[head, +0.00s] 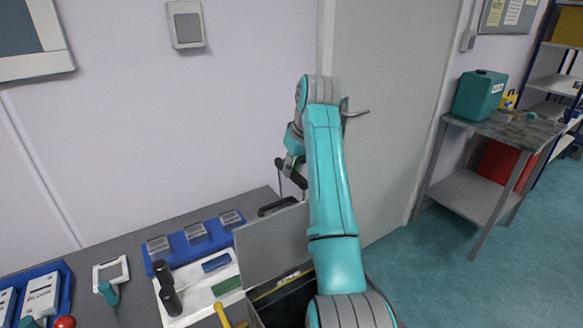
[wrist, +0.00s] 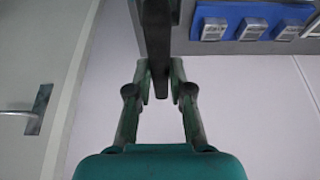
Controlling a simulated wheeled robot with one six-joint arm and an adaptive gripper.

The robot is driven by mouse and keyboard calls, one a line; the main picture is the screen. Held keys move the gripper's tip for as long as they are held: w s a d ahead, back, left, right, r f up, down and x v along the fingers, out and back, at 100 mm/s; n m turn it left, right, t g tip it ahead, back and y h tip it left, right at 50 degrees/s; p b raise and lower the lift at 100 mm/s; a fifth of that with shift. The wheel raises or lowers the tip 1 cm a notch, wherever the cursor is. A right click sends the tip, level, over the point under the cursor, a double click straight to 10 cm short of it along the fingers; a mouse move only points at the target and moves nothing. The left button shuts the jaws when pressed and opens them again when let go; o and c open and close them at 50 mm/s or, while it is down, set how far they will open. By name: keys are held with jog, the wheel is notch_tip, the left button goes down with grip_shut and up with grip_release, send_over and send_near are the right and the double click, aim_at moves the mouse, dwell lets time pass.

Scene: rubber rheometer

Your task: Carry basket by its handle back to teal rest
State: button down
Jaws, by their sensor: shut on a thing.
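My gripper (head: 290,175) is at the end of my raised teal arm, above the bench and in front of the wall. In the wrist view its two fingers (wrist: 160,85) are closed on a narrow dark bar (wrist: 158,50), which looks like the basket's handle. The bar widens toward the top of that view. The basket's body cannot be clearly made out; my arm hides part of that area in the head view. A small teal piece (head: 108,292) stands by a white frame at the bench's left; I cannot tell whether it is the teal rest.
An open grey case lid (head: 270,245) with a black handle (head: 278,206) stands just below my gripper. A blue tray (head: 195,236), a white tray (head: 228,273) and dark cylinders (head: 170,300) lie left of it. A door (head: 390,130) and side table (head: 470,190) are right.

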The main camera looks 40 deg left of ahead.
jog(key=shift+d+f, duration=0.1)
jog(key=shift+f, duration=3.3)
jog(key=c, duration=1)
grip_release()
jog(key=shift+o, duration=0.2)
jog(key=shift+f, duration=0.1)
notch_tip(320, 180, up, 10)
jog(key=shift+r, duration=0.1)
